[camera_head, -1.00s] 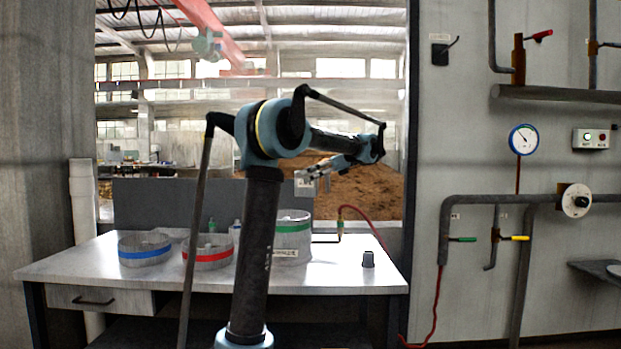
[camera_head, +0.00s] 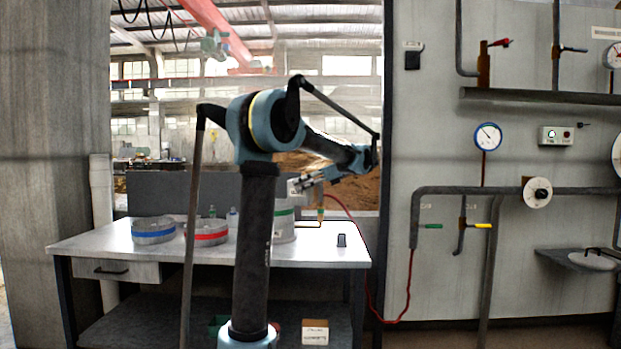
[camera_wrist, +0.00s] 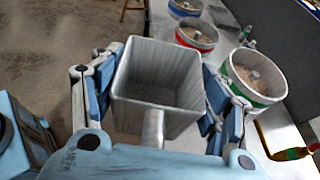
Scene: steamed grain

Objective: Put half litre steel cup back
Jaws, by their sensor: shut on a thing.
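A square, open-topped steel cup (camera_wrist: 160,75) is between the two fingers of my gripper (camera_wrist: 150,98) in the wrist view. Its inside looks empty, and its short handle points toward the wrist. The blue-padded fingers are shut on it from both sides. In the head view my gripper (camera_head: 308,181) is in the air above the table's right part, with the pale cup (camera_head: 295,187) at its end, small and hard to make out. The lower part of the cup is hidden.
Blue-banded (camera_head: 153,231), red-banded (camera_head: 208,234) and green-banded (camera_head: 285,229) round containers stand on the table (camera_head: 110,250); the wrist view shows grain inside them. A small dark cup (camera_head: 341,240) stands at the table's right. Pipes, valves and a small shelf (camera_head: 570,259) line the right wall.

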